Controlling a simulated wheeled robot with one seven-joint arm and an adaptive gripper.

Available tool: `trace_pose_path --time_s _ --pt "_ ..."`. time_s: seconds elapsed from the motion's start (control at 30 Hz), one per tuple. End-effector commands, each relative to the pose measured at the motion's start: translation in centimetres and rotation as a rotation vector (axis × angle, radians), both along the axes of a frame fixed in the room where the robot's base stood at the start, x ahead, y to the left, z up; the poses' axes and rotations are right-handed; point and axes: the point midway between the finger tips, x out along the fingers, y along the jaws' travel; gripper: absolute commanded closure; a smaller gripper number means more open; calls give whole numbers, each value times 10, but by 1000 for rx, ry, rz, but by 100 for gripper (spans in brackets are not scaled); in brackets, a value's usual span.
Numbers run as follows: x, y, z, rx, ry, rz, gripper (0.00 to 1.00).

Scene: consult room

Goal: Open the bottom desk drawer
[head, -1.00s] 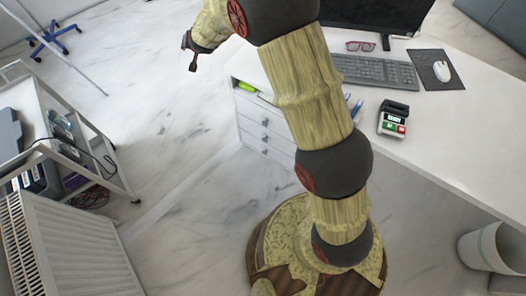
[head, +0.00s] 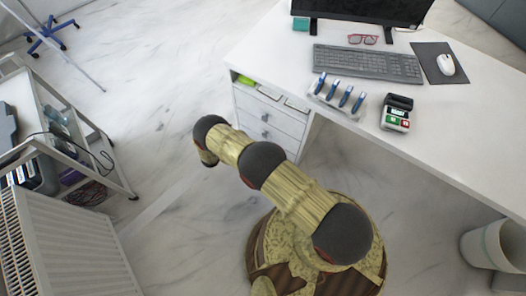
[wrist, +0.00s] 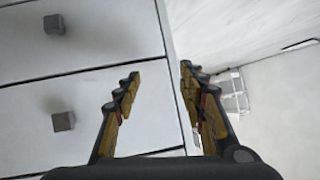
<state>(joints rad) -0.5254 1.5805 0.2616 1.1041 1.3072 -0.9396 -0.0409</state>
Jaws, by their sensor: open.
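The white desk drawer unit (head: 286,121) stands under the left end of the desk, its visible drawers shut. My arm covers its lower part in the head view, so the bottom drawer is largely hidden there. In the wrist view, two white drawer fronts show at left, one with an upper square grey knob (wrist: 54,24) and one with a lower knob (wrist: 62,121). I cannot tell which is the bottom drawer. My gripper (wrist: 159,78) is open and empty, right of both knobs, near the unit's side edge. The head view hides the gripper behind my arm.
The white desk (head: 440,135) holds a keyboard (head: 367,64), a card terminal (head: 397,113) and a pen stand. A trolley (head: 85,135) and a radiator (head: 75,240) stand at left. A bin (head: 490,247) is at right. The floor left of the drawers is clear.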

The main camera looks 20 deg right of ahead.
Motion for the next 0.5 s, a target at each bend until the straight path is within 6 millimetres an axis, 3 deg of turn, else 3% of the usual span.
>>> trace_pose_path --time_s 0.03,0.2,0.37,0.5 --pt "-25 -14 -28 -40 4 -20 59" --pt "-88 -54 -79 -154 -5 -82 59" --pt "-122 -77 -101 -217 -13 -114 59" --pt "-131 -87 -108 -238 -16 -124 59"
